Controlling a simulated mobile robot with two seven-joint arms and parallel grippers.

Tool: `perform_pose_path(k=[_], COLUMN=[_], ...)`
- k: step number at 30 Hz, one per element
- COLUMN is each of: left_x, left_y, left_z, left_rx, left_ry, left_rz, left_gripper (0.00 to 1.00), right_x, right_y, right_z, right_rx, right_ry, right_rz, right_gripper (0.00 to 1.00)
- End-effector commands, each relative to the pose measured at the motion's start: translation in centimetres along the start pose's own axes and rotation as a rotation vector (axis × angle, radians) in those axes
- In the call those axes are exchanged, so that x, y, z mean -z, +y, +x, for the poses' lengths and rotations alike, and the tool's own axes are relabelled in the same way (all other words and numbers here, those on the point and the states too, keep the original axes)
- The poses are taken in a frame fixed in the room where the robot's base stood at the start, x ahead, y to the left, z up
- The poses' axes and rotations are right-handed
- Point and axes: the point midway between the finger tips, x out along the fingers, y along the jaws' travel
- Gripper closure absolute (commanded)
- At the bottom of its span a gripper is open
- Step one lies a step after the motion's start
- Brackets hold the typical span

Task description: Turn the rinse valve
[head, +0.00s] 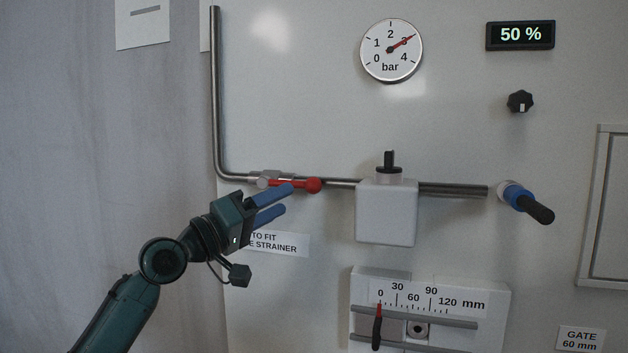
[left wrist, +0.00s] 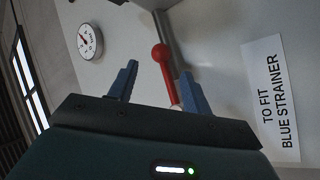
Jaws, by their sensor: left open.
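A valve with a red lever (head: 297,185) ending in a round red knob sits on the steel pipe, its lever lying along the pipe and pointing right. No label naming it the rinse valve is readable. My left gripper (head: 287,199) is open, with its blue fingers just below and in front of the lever in the head view. In the left wrist view the red lever (left wrist: 164,62) shows between and beyond the spread fingers (left wrist: 159,72). Nothing is clearly held, and I cannot tell whether a finger touches the lever. My right gripper is out of view.
A white box (head: 386,215) with a black stem sits on the pipe to the right. A blue and black handle (head: 528,202) juts out farther right. The gauge (head: 391,50) reads about 3 bar. A scale block (head: 430,310) is below, and a strainer label (head: 285,243) is partly hidden.

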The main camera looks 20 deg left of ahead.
Motion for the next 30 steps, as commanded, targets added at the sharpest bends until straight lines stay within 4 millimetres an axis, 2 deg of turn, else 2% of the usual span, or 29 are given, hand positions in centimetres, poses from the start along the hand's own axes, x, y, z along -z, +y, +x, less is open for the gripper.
perform_pose_path(k=[1,6,12,18,25,30], left_x=[0.3,0.2,0.1,-0.1,-0.1,-0.1], left_y=[0.5,0.3,0.1,0.0,-0.1,-0.1], left_z=[1.4,4.8,7.6,8.5,8.5,8.5], left_rx=[-0.003,-0.001,0.000,0.001,0.001,0.001], left_ry=[0.000,0.000,0.001,-0.001,0.000,0.000], left_rz=[-0.002,-0.002,0.000,0.002,0.002,0.002], left_gripper=[0.51,0.51,0.51,0.51,0.51,0.64], right_x=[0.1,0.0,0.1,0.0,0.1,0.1], right_y=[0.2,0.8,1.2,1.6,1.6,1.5], right_z=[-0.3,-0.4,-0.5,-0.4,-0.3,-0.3], right_rx=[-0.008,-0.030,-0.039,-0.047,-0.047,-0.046], right_ry=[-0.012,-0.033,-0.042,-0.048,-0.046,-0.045], right_rz=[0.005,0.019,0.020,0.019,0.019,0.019], right_gripper=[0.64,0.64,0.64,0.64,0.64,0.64])
